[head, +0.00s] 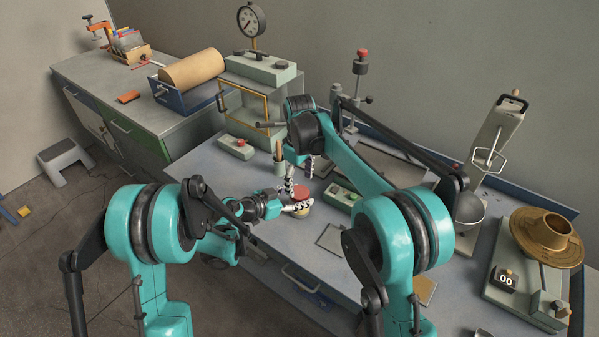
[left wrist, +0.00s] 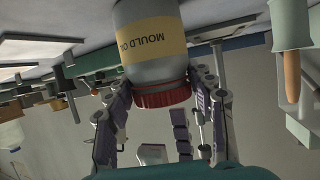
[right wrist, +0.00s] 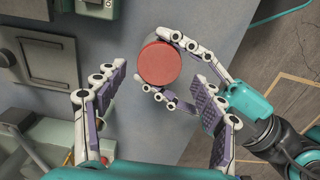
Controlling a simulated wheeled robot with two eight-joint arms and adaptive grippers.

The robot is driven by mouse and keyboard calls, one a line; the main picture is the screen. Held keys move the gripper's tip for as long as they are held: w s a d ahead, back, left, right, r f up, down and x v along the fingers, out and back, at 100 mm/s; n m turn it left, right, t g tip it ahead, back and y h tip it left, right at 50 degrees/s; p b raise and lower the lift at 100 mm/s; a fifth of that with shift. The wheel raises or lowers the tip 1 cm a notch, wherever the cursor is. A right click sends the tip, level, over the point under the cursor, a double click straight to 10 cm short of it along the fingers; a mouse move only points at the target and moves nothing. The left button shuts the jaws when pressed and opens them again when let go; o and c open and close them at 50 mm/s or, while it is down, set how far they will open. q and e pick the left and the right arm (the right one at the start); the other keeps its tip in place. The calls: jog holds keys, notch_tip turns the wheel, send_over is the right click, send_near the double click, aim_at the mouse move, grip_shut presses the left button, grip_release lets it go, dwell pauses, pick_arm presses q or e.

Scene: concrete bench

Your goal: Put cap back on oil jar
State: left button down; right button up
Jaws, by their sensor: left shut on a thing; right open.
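The oil jar (left wrist: 160,65), grey with a yellow "MOULD OIL" label, appears upside down in the left wrist view. The red ridged cap (left wrist: 163,95) sits over its mouth, looking level; I cannot tell whether it is tight. My left gripper (left wrist: 163,112) is shut on the jar, a finger on each side. The cap's round top (right wrist: 159,63) faces the right wrist camera. My right gripper (right wrist: 155,120) is open and empty above the jar, its fingers apart from the cap. In the head view, the red cap (head: 301,191) shows between both grippers.
A control box (head: 341,195) and a flat plate (head: 331,238) lie to the right of the jar. A glazed cabinet (head: 262,100) stands behind. A brass funnel device (head: 541,232) stands far right. Bare bench lies around the jar.

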aim_at(299, 192)
jog(key=shift+f, duration=1.7)
jog(key=c, duration=1.2)
jog(key=m, duration=0.9)
jog(key=shift+m, duration=0.4)
jog(key=o, duration=1.3)
jog(key=shift+c, duration=0.2)
